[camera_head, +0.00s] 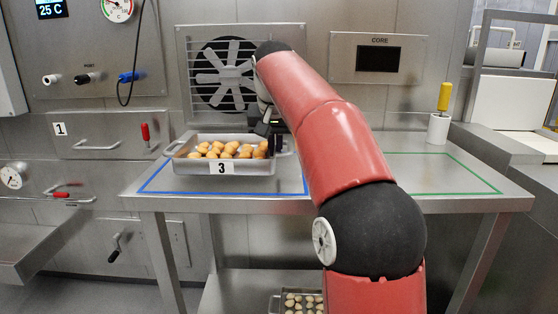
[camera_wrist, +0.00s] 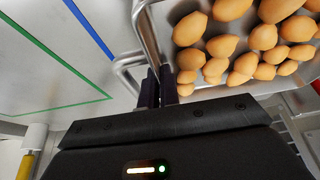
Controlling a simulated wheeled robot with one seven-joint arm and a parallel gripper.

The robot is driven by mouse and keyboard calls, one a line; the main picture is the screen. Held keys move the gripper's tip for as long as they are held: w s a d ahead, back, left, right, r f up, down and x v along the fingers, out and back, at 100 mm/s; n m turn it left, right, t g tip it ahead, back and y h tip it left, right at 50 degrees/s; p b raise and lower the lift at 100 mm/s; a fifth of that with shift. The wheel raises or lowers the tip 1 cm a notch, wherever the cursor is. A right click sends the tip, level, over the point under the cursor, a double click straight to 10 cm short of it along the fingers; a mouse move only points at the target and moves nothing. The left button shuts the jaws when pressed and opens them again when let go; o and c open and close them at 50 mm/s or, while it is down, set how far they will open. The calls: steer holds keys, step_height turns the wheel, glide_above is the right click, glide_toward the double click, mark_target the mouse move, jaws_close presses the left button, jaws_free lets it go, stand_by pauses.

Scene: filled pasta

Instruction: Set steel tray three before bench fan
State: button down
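Steel tray three (camera_head: 221,168) is a shallow steel tray with a "3" label on its front, filled with several brown, rounded pieces. It is level at the bench top, inside the blue outline (camera_head: 222,193) and in front of the bench fan (camera_head: 224,74). I cannot tell whether it rests fully on the bench. My gripper (camera_head: 270,134) is at the tray's right end. In the wrist view its dark fingers (camera_wrist: 158,88) are close together at the tray's wire handle (camera_wrist: 122,66), seemingly shut on it. The fingers hide part of the handle.
A green outline (camera_head: 440,153) marks the bench's clear right side. A white holder with a yellow-handled tool (camera_head: 438,128) stands at the back right. My arm crosses the middle of the bench. Another filled tray (camera_head: 275,303) sits below the bench.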

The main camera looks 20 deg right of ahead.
step_height(320, 180, down, 2)
steer(key=shift+f+b, duration=0.1)
steer(key=shift+b, duration=0.2)
steer(key=c, duration=2.1)
jaws_free()
steer(key=o, duration=0.5)
steer(key=shift+c, duration=0.2)
